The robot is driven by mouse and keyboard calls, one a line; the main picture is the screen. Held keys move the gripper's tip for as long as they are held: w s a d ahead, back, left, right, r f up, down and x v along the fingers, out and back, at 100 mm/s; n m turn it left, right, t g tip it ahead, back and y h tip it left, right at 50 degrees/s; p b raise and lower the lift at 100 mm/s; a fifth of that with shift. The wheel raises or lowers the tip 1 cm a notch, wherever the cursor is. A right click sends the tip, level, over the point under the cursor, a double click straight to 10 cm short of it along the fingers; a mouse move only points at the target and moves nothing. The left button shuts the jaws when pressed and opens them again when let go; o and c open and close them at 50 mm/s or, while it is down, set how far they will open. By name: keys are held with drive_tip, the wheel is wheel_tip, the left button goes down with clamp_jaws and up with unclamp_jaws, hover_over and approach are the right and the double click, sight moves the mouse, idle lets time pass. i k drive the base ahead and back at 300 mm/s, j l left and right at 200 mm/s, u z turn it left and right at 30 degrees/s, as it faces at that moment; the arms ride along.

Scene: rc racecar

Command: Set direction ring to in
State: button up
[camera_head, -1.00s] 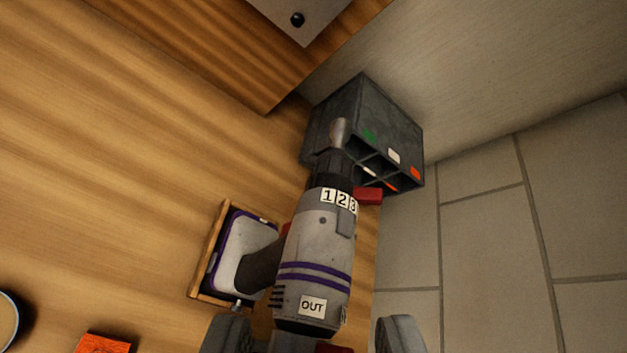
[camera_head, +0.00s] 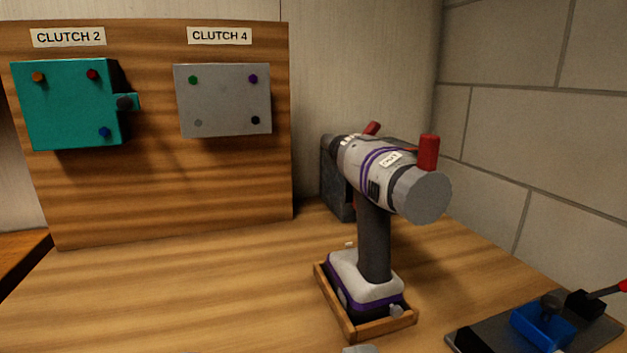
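The drill (camera_head: 374,230) stands upright on its white and purple base in a wooden tray (camera_head: 350,328), its rear turned toward me. A grey round rear piece (camera_head: 423,194) with an upright red tab (camera_head: 428,153) sits at its back end, which I take to be the direction ring. A small white label (camera_head: 391,159) is beside the tab; its text is too small to read with certainty now. Another red tab (camera_head: 373,128) shows toward the front. My gripper is not recognizable in view; a grey sliver at the bottom edge is unclear.
A wooden board (camera_head: 160,190) at the left carries a teal CLUTCH 2 box (camera_head: 66,105) and a grey CLUTCH 4 plate (camera_head: 222,100). A dark box (camera_head: 336,180) stands behind the drill. A blue fixture (camera_head: 540,328) sits front right. The bench left of the tray is mostly clear.

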sight(422, 194)
drive_tip(key=i+l+u, duration=0.25)
drive_tip(key=l, duration=0.4)
drive_tip(key=l+u, duration=0.2)
drive_tip(key=l, duration=0.45)
